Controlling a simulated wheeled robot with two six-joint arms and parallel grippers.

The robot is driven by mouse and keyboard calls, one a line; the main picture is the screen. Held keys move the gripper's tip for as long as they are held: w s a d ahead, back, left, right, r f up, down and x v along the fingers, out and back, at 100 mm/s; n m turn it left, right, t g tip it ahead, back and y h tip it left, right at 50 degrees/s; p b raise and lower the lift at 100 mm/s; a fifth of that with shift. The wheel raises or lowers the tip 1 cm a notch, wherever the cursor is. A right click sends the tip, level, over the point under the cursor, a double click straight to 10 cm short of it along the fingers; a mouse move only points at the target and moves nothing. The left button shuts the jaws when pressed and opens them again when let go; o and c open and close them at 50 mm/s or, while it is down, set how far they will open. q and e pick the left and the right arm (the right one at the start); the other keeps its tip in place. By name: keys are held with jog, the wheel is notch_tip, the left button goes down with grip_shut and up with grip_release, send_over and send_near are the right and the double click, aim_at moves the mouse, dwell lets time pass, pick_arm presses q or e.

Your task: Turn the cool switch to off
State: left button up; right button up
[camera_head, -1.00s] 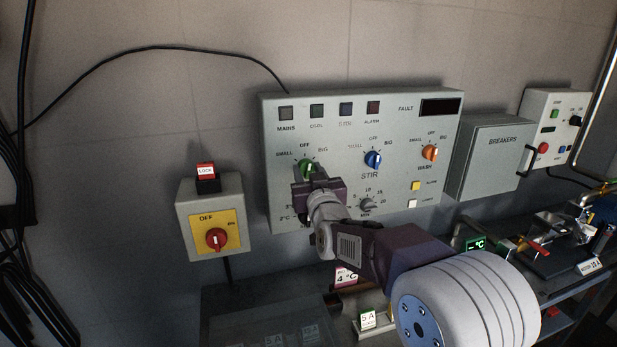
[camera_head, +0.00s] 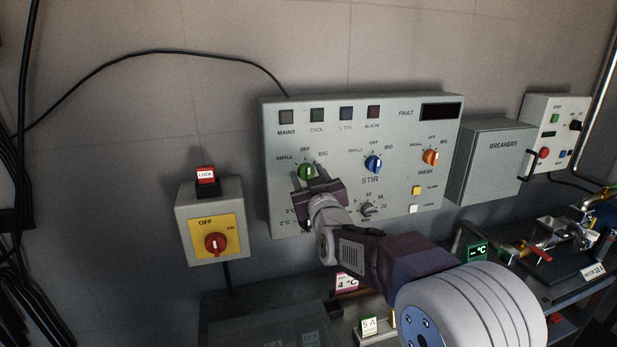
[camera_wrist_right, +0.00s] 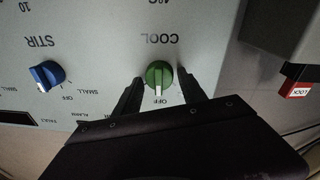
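The green cool switch (camera_head: 306,172) is on the grey control panel, at its left, under an OFF label. It also shows in the right wrist view (camera_wrist_right: 158,78), which is upside down; there its white mark lies on the side of the OFF label and points at it. My right gripper (camera_head: 304,186) is just in front of and below the switch. In the wrist view its two dark fingers (camera_wrist_right: 158,88) stand apart on either side of the knob, with a gap on each side, so it is open and empty. My left gripper is not in view.
The blue stir switch (camera_head: 373,164) and orange wash switch (camera_head: 430,157) are to the right on the panel. A yellow isolator with a red knob (camera_head: 215,244) and red lock (camera_head: 205,175) is at the left. A breakers box (camera_head: 490,160) stands right of the panel.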

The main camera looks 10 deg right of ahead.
jog(key=shift+o, duration=0.3)
jog(key=shift+s, duration=0.1)
jog(key=shift+s, duration=0.25)
jog(key=s+b, duration=0.1)
jog(key=s, duration=0.7)
jog(key=shift+s+f, duration=0.2)
jog(key=shift+f, duration=0.1)
jog(key=shift+a, duration=0.1)
